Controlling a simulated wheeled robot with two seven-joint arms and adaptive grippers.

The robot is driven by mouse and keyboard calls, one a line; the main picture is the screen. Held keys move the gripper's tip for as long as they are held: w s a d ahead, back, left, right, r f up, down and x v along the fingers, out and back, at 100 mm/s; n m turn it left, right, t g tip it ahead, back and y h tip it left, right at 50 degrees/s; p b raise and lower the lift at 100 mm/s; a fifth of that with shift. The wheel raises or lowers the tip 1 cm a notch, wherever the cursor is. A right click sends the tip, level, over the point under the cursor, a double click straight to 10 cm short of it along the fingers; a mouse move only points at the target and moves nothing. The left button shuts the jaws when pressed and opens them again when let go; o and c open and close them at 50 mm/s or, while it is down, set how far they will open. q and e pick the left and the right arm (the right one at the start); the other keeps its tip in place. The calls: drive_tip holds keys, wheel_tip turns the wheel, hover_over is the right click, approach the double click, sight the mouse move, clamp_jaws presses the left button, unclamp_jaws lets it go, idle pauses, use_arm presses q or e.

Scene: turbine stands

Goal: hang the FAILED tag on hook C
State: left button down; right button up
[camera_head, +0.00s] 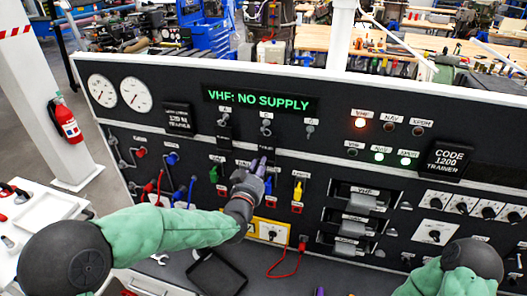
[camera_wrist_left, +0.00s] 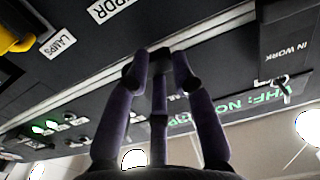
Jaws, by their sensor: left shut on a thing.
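My left gripper (camera_head: 260,165) is raised before the black panel, below the row of hooks. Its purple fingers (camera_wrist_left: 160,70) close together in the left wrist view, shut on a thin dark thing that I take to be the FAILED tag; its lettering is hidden. Three small hooks sit under the green display: a left one (camera_head: 223,121), a middle one (camera_head: 266,130) and a right one (camera_head: 309,131). Their letters are too small to read surely. A dark tag hangs at the left hook; it reads IN WORK in the left wrist view (camera_wrist_left: 290,35). My right gripper is not clearly shown; a purple tip (camera_head: 318,291) may be its finger.
The display (camera_head: 260,99) reads VHF: NO SUPPLY. Coloured plugs and leads (camera_head: 180,190) stand out from the panel left of my gripper. A red cable (camera_head: 283,263) and a black tray (camera_head: 215,275) are below on the bench. A CODE 1200 TRAINER plate (camera_head: 446,158) is at right.

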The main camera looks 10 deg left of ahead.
use_arm(q)
drive_tip(key=shift+s, duration=0.15)
drive_tip(key=shift+s, duration=1.15)
use_arm(e)
drive_tip(key=shift+f, duration=0.2)
